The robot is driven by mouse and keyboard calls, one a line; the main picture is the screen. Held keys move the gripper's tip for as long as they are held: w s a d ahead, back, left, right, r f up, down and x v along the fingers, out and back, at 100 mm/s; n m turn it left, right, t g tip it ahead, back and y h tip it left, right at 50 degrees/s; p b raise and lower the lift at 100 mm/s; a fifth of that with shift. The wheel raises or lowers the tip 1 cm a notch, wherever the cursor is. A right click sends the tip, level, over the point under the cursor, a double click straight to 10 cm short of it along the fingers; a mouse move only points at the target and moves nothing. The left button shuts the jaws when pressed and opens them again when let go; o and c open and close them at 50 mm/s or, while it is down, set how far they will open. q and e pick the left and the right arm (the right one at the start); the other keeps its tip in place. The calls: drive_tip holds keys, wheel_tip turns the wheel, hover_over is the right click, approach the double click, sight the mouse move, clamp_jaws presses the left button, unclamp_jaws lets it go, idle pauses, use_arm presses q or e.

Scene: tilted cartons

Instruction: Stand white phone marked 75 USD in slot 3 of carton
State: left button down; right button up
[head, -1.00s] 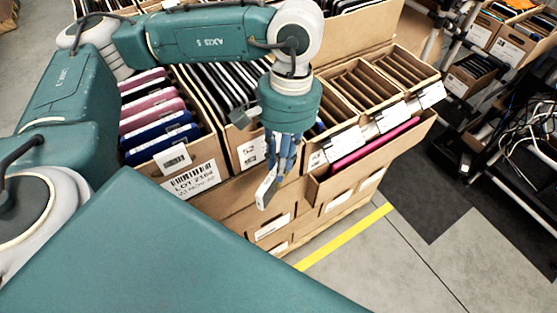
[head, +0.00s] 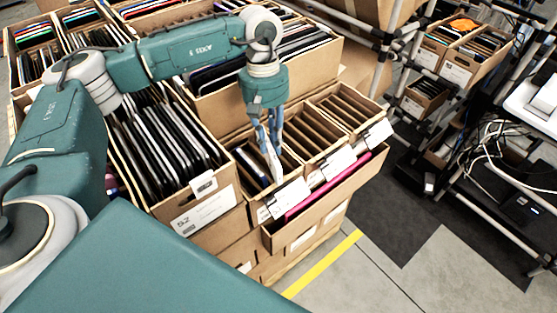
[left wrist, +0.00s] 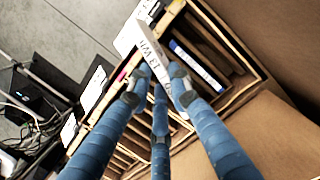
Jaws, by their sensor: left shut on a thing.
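My left gripper (head: 271,150) is shut on a white phone (head: 274,170), held edge-on and pointing down over the nearest of three small slotted cartons (head: 286,191). The phone shows in the left wrist view (left wrist: 149,44) between my blue fingers (left wrist: 157,86), with dark lettering too blurred to read surely. I cannot tell whether its lower end is inside a slot. That carton holds a few dark and blue-edged phones near its left end, one with a white and blue edge in the wrist view (left wrist: 186,58). Slot numbers are not readable. My right gripper is not in view.
Two more slotted cartons (head: 318,153) (head: 350,124) stand to the right, with white labels in front. A pink item (head: 325,188) lies in a tray below them. A large carton of dark devices (head: 165,150) stands left. Open floor lies in front right.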

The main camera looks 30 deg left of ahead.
use_arm(q)
drive_tip(key=w+a+n, duration=0.2)
drive_tip(key=a, duration=0.1)
drive_tip(key=w+a+n+p, duration=0.1)
drive_tip(key=a, duration=0.1)
drive_tip(key=shift+w+n, duration=0.3)
drive_tip(key=shift+w+a, duration=0.1)
drive_tip(key=shift+a, duration=0.15)
drive_tip(key=shift+f+b, duration=0.45)
drive_tip(key=shift+f, duration=0.3)
wheel_tip(320, 180, down, 6)
drive_tip(key=b, duration=0.4)
drive_tip(key=shift+f, duration=0.2)
drive_tip(key=shift+f+b, duration=0.75)
drive_tip(key=shift+f, duration=0.1)
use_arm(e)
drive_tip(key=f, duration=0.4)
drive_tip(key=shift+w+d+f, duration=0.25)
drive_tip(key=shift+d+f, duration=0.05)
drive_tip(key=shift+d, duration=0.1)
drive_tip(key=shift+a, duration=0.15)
use_arm(q)
drive_tip(key=shift+f, duration=0.25)
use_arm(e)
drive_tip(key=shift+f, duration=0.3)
